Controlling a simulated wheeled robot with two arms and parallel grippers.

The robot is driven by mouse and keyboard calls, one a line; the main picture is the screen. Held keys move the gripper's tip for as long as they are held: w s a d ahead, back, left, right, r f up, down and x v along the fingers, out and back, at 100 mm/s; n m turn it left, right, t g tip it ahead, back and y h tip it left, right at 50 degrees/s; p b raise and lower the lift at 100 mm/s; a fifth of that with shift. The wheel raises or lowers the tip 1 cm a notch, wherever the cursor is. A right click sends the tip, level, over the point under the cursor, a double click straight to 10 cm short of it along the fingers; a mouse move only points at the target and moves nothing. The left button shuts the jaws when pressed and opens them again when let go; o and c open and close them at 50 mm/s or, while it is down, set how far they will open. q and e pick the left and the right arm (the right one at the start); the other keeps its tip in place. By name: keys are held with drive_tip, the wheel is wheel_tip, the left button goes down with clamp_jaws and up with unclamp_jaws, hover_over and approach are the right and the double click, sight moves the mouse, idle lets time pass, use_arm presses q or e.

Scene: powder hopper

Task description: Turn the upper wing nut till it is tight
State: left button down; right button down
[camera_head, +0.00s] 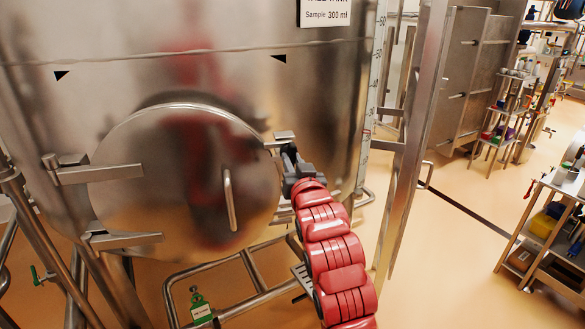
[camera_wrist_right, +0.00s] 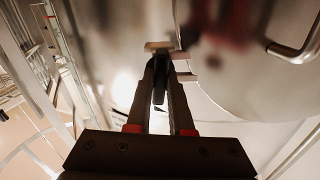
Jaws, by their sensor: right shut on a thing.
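A round steel hatch door (camera_head: 170,190) with a bar handle (camera_head: 229,198) is closed against the big steel tank (camera_head: 330,110). My right gripper (camera_head: 290,158) is at the door's upper right edge, by a steel bracket (camera_head: 284,135). In the right wrist view its two fingers (camera_wrist_right: 163,72) are closed on a dark, narrow piece, the upper wing nut (camera_wrist_right: 159,84), just below the bracket's end (camera_wrist_right: 158,46). The nut is mostly hidden by the fingers, and its turn angle cannot be told. My left gripper is out of view.
Two hinge arms (camera_head: 100,174) hold the door on the left. A steel upright (camera_head: 413,130) stands right of my arm. Shelving carts (camera_head: 548,225) stand at the right, with open floor between.

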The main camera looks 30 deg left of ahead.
drive_tip(key=m+b, duration=0.2)
drive_tip(key=b, duration=0.2)
drive_tip(key=m+b, duration=0.3)
drive_tip(key=b, duration=0.1)
drive_tip(key=shift+d+f, duration=0.1)
drive_tip(key=shift+f, duration=0.1)
drive_tip(key=m+b, duration=0.2)
drive_tip(key=shift+r+m, duration=0.15)
drive_tip(key=shift+m, duration=0.25)
drive_tip(key=shift+m+b, duration=0.3)
drive_tip(key=shift+m, duration=0.6)
drive_tip(key=shift+r+m, duration=0.15)
drive_tip(key=shift+m, duration=0.75)
drive_tip(key=m+p, duration=0.1)
drive_tip(key=m, duration=0.2)
drive_tip(key=shift+r+p, duration=0.1)
drive_tip(key=shift+p, duration=0.25)
drive_tip(key=shift+m+p, duration=0.55)
drive_tip(key=shift+m, duration=0.55)
drive_tip(key=shift+f, duration=0.2)
